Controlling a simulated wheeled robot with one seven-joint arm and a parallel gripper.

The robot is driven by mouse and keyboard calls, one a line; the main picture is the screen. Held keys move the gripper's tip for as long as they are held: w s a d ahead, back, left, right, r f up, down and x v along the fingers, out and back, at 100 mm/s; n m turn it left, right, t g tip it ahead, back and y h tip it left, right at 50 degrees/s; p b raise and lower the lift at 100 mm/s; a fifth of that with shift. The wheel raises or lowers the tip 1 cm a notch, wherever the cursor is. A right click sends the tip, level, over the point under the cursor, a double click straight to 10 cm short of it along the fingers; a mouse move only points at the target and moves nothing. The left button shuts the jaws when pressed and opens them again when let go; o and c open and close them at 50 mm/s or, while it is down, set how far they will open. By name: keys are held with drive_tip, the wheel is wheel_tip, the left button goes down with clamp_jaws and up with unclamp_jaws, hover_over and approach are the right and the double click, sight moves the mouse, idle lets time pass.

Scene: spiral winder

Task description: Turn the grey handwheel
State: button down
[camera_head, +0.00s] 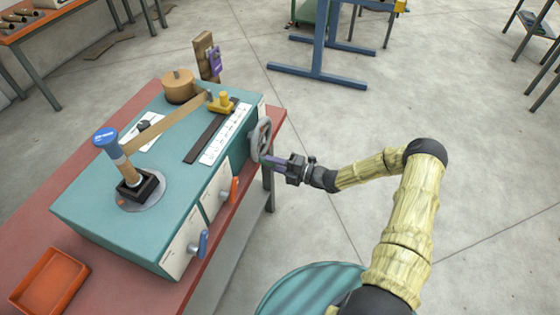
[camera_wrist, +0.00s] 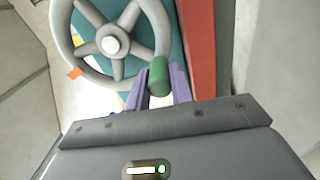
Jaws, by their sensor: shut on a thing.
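The grey handwheel (camera_head: 261,139) is mounted on the right side of the teal winder box, near its far end. In the wrist view the spoked handwheel (camera_wrist: 78,50) fills the upper left, with a pale hub in its middle. A green handle knob (camera_wrist: 158,76) stands out from its rim at the lower right. My gripper (camera_head: 272,161) is beside the handwheel in the head view. In the wrist view the purple fingers of my gripper (camera_wrist: 165,88) are closed around the green knob. The ends of the fingers are partly hidden by the knob.
The teal winder (camera_head: 150,205) stands on a red bench (camera_head: 70,170). An orange lever (camera_head: 234,190) and a blue lever (camera_head: 203,243) stick out of its front side. An orange tray (camera_head: 48,280) lies at the bench's near left.

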drive_tip(key=shift+f, duration=0.1)
idle(0.3)
drive_tip(key=c, duration=1.2)
unclamp_jaws()
drive_tip(key=shift+c, duration=0.2)
drive_tip(key=b+v, duration=0.3)
drive_tip(key=v, duration=1.4)
drive_tip(key=shift+d, duration=0.2)
drive_tip(key=shift+s, duration=0.1)
